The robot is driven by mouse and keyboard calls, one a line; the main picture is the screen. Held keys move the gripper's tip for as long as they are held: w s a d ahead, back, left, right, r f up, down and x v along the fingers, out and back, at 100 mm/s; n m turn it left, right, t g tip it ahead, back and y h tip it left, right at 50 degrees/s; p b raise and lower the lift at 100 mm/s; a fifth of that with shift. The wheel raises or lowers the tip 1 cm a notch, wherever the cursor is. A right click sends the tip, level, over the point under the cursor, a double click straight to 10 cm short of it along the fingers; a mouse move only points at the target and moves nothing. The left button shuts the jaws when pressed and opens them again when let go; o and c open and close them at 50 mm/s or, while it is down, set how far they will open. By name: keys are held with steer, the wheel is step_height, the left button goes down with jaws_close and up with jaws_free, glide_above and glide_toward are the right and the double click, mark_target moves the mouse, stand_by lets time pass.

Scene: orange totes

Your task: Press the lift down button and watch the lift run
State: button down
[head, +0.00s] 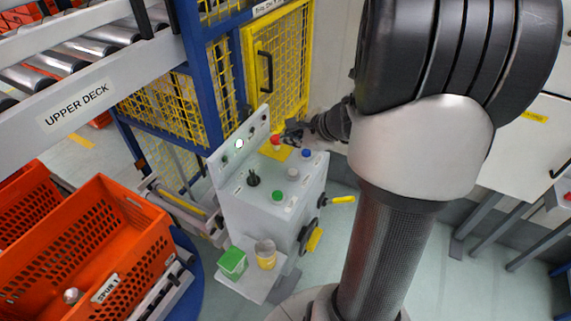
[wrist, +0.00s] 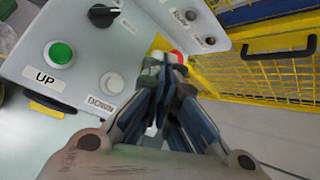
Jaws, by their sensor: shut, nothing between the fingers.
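The control box (head: 258,212) has a sloped top with several buttons. The white button (wrist: 111,83) has a DOWN label beside it in the wrist view; it also shows in the head view (head: 292,173). The green button (wrist: 60,54) is marked UP and sits left of it. My gripper (wrist: 165,66) is shut and empty, with its fingertips to the right of the white button, apart from it in the picture. In the head view my gripper (head: 290,132) is at the far side of the box, by the red button (head: 276,140). The lift's motion cannot be told.
A blue button (head: 307,153) and a black selector (head: 253,179) are also on the box. The yellow mesh door (head: 279,70) stands behind. An orange tote (head: 90,250) and the UPPER DECK rollers (head: 75,105) are at left. A shelf (head: 262,284) holds a green box.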

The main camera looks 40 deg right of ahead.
steer(key=b, duration=0.6)
glide_above(291, 174)
step_height(291, 174, down, 8)
steer(key=shift+r, duration=0.25)
steer(key=shift+f+b, duration=0.65)
steer(key=shift+b, duration=0.2)
stand_by(0.4)
steer(key=shift+f+b, duration=0.45)
steer(key=shift+b, duration=0.1)
